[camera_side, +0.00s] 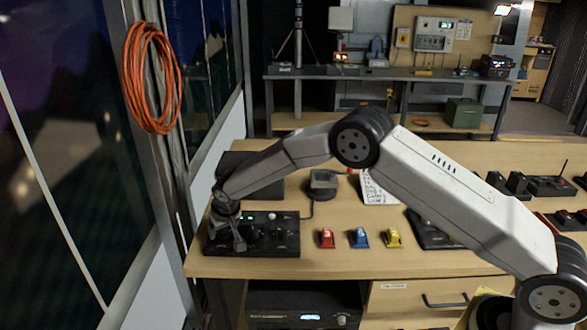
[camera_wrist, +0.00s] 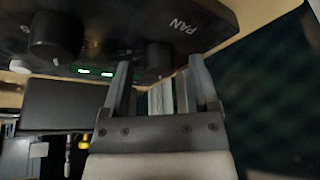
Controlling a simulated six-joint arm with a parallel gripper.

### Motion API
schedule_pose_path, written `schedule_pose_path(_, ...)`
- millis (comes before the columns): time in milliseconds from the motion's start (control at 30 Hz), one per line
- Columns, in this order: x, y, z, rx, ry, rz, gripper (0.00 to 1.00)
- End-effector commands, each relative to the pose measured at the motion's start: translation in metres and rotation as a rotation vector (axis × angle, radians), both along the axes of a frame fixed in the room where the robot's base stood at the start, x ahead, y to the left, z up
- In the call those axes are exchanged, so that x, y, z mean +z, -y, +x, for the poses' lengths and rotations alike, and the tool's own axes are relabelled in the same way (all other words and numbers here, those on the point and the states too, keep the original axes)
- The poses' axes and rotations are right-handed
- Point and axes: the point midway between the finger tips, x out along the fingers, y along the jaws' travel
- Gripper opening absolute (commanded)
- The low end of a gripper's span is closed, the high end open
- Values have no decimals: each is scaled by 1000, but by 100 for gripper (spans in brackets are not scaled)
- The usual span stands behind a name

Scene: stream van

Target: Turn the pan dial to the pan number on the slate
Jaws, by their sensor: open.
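A black control box (camera_side: 285,242) sits on the wooden desk at its left end. In the wrist view the box's panel (camera_wrist: 120,18) carries the printed word PAN, with a dark round dial (camera_wrist: 159,55) beside it and lit green digits, too small to read. My gripper (camera_side: 239,245) is low over the box's left part. In the wrist view my gripper (camera_wrist: 158,68) is open, its two fingertips on either side of the PAN dial; I cannot tell whether they touch it. A white printed card (camera_side: 377,188) lies partly behind my arm; its writing is unreadable and I cannot tell whether it is the slate.
A larger black knob (camera_wrist: 55,38) is on the same panel. Red (camera_side: 327,238), blue (camera_side: 360,238) and yellow (camera_side: 393,237) small items stand right of the box. A dark puck-like device (camera_side: 322,183) sits behind. The window wall is close at left.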

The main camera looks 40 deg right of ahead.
Motion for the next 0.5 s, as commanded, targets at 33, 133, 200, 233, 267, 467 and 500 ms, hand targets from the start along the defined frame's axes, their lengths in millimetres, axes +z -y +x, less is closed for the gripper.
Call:
schedule_pose_path(33,0,0,0,0,0,0,77)
schedule_pose_path(133,0,0,0,0,0,0,68)
schedule_pose_path(200,0,0,0,0,0,0,46)
schedule_pose_path(233,0,0,0,0,0,0,36)
schedule_pose_path(267,0,0,0,0,0,0,27)
schedule_pose_path(467,0,0,0,0,0,0,0)
schedule_pose_path(500,1,0,0,1,0,1,0)
